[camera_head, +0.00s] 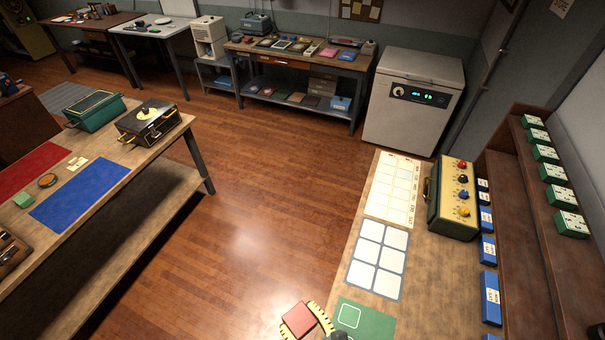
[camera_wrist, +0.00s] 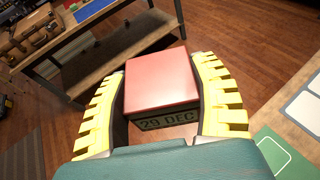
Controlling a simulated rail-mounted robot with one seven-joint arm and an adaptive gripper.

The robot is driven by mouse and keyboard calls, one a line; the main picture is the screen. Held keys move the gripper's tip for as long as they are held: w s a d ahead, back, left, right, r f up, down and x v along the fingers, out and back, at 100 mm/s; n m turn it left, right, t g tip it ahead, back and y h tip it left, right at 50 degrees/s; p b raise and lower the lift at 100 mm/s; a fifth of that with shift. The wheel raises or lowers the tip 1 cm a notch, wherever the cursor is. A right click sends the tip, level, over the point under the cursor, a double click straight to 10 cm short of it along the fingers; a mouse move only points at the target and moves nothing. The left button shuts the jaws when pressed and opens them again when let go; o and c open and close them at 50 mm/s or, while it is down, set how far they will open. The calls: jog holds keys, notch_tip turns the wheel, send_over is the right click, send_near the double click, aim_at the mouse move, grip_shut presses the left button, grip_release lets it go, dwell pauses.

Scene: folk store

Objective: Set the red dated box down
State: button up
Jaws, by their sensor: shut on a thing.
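The red dated box (camera_wrist: 158,82) is between the fingers of my gripper (camera_wrist: 165,95) in the wrist view. Its red top faces up toward the camera and a dark plate on its near side reads "29 DEC". My gripper has yellow ribbed fingers and is shut on the box. In the head view the red box (camera_head: 299,319) and my gripper (camera_head: 304,322) are at the bottom edge, left of the green mat (camera_head: 362,322) on the right counter. The box appears held over the floor beside the counter edge.
The right counter holds a white grid sheet (camera_head: 379,259), a calendar-like sheet (camera_head: 395,189), a green-yellow device with knobs (camera_head: 453,199) and blue boxes (camera_head: 490,298). Green boxes (camera_head: 571,224) stand on the shelf. A table with red and blue mats (camera_head: 80,193) is at left. Open wooden floor lies between.

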aim_at(302, 323)
jog(key=shift+m+t+h, duration=0.5)
jog(key=shift+m+h, duration=0.2)
jog(key=r+p, duration=0.2)
jog(key=r, duration=0.1)
jog(key=r+p, duration=0.1)
jog(key=shift+s+d+r+p, duration=0.1)
jog(key=shift+s+r+p, duration=0.15)
jog(key=shift+r+p, duration=0.05)
jog(key=shift+s+d+r+p, duration=0.1)
jog(key=shift+r+p, duration=0.15)
jog(key=shift+p, duration=0.15)
jog(key=shift+d+h, duration=0.1)
jog(key=shift+h, duration=0.2)
jog(key=shift+f+t, duration=0.15)
jog(key=shift+t, duration=0.15)
